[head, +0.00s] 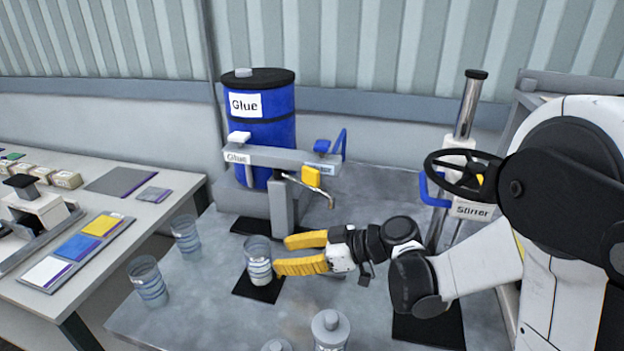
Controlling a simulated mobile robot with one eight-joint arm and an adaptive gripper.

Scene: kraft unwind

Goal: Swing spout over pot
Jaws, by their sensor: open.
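A thin metal spout (318,191) with a yellow tap block extends right from a grey post and crossbar labelled Glue (262,157). Its bent tip hangs right of the post. No thing is labelled a pot; a clear cup (258,265) with pale contents stands upright on a black pad (244,288), left of and below the spout tip in the picture. My gripper (281,256) is open, its yellow fingers pointing left beside the cup. Nothing shows between them. Whether a finger touches the cup cannot be told.
A blue glue drum (269,131) stands behind the crossbar. Two clear cups (186,237) (148,281) stand on the left of the metal table. A stirrer with a black wheel (463,174) stands at right. White-capped bottles (330,328) are at the front edge.

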